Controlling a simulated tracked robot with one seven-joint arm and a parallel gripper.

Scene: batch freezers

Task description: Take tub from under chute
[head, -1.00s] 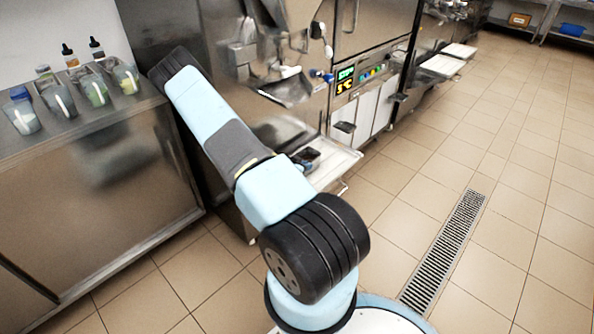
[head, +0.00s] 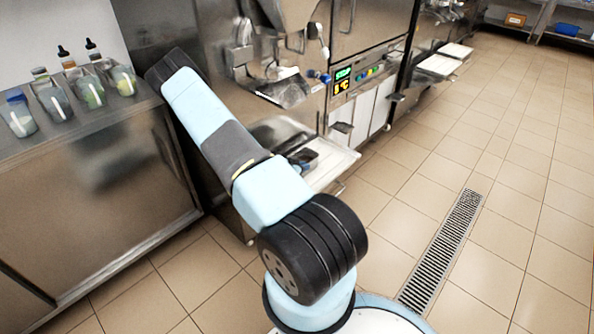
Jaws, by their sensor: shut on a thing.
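The steel chute (head: 285,90) juts from the front of the freezer in the middle of the head view. Below it a pale shelf (head: 338,166) sticks out, its left part hidden behind my arm. A small dark piece with a bluish grey top (head: 304,158) shows over the shelf, just beside my arm. I cannot tell whether it is the tub or part of my wrist. My arm bends up and left and hides what lies behind it. I cannot make out the jaws of my gripper or a clear tub.
A steel counter (head: 95,135) at the left holds several clear containers (head: 52,98) and two dropper bottles (head: 66,57). A lit control panel (head: 357,77) is right of the chute. More shelves (head: 437,66) stick out further back. The tiled floor at the right is free, with a drain grate (head: 441,250).

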